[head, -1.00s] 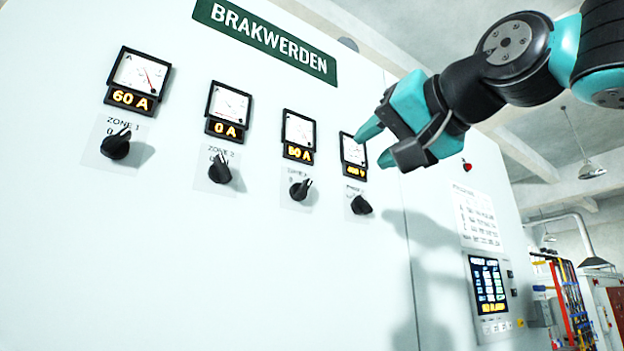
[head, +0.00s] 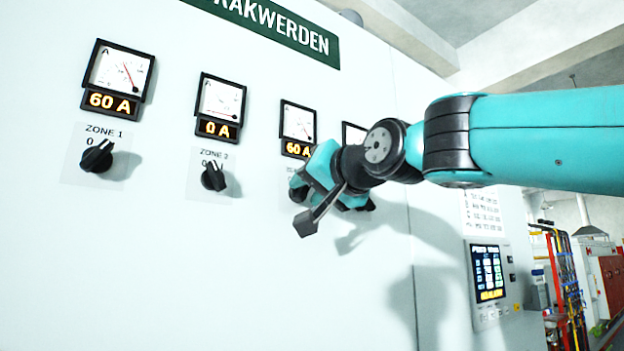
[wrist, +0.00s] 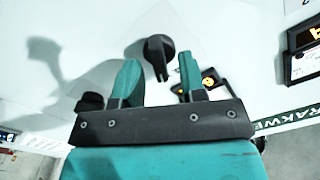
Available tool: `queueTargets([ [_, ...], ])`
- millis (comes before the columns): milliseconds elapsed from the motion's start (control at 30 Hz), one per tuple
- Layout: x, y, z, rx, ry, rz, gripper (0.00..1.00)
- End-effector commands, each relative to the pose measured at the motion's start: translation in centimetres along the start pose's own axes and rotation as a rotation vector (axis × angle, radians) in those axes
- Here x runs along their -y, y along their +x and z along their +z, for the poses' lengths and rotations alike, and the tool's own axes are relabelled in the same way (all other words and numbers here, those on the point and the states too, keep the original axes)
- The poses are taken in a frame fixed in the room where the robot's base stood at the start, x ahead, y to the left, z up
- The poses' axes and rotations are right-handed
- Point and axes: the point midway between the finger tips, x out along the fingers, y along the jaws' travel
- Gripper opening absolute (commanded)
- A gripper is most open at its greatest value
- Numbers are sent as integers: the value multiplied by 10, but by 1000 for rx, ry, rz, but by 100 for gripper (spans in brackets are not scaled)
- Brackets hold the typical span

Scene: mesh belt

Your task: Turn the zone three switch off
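The zone three switch is almost wholly hidden behind my gripper (head: 320,182) in the head view. Its meter (head: 298,127) above reads 60 A. In the wrist view, which looks upside down at the panel, a black rotary knob (wrist: 158,58), by its place the zone three one, shows between my two teal fingers. My gripper (wrist: 159,64) is open, with a gap in the picture on both sides of the knob. I cannot tell how far the fingertips reach around it. The knob's pointer position is not clear.
The zone 1 knob (head: 97,157) and zone 2 knob (head: 213,176) sit to the left, under meters reading 60 A and 0 A. A fourth meter (head: 354,134) is partly covered by my arm. A screen (head: 488,273) is at right. The lower panel is clear.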

Motion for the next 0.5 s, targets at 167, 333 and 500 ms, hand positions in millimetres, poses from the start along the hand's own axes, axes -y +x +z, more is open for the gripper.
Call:
queueTargets([
  [167,0,0,0,-1,0,0,38],
  [333,0,0,0,-1,0,0,4],
  [500,0,0,0,-1,0,0,0],
])
